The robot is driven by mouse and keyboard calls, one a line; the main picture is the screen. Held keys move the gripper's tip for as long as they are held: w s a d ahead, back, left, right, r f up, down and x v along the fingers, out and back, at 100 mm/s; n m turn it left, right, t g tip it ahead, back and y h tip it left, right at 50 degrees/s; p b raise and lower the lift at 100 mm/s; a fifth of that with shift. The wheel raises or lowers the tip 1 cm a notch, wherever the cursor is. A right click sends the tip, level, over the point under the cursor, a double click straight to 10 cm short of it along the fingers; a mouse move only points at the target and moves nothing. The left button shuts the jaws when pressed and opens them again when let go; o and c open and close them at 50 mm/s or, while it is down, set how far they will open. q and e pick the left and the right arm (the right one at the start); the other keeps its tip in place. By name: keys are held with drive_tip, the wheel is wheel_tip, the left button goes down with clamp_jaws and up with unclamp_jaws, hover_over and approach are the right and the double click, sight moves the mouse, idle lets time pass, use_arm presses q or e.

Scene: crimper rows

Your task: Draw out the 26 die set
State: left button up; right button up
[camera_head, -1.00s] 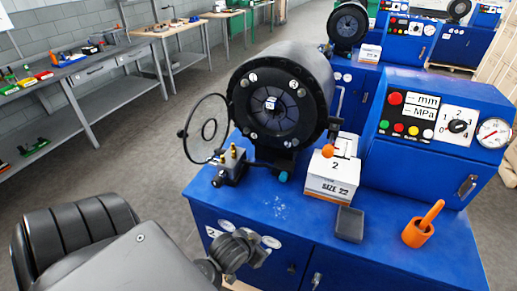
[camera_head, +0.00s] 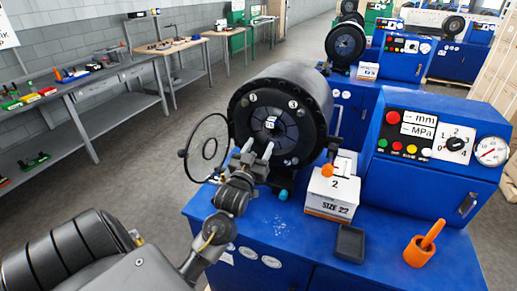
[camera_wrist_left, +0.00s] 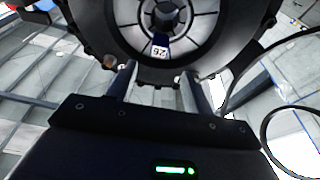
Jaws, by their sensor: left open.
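The 26 die set sits in the round black head of the near crimper (camera_head: 315,90). Its small white label (camera_head: 271,122) faces out at the centre of the dark ring of dies. In the left wrist view the label (camera_wrist_left: 160,52) reads 26, upside down, on a dark blue piece below the central hole. My left gripper (camera_head: 259,147) is open and empty in front of the lower part of the crimper face. In the left wrist view its two fingers (camera_wrist_left: 160,84) stand either side of the label, short of it. My right gripper is out of view.
A SIZE 22 box (camera_head: 331,194) and a black tray (camera_head: 350,243) stand right of the crimper on the blue bench. An orange cup (camera_head: 418,252) is further right. A thin black ring (camera_head: 208,147) stands left of the face, close to my arm.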

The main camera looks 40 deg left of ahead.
sight(270, 126)
use_arm(q)
drive_tip(key=b+x, duration=0.1)
drive_tip(key=x, duration=0.7)
drive_tip(key=shift+w+a, duration=0.1)
drive_tip(key=shift+w, duration=0.1)
drive_tip(key=shift+x, duration=1.2)
clamp_jaws()
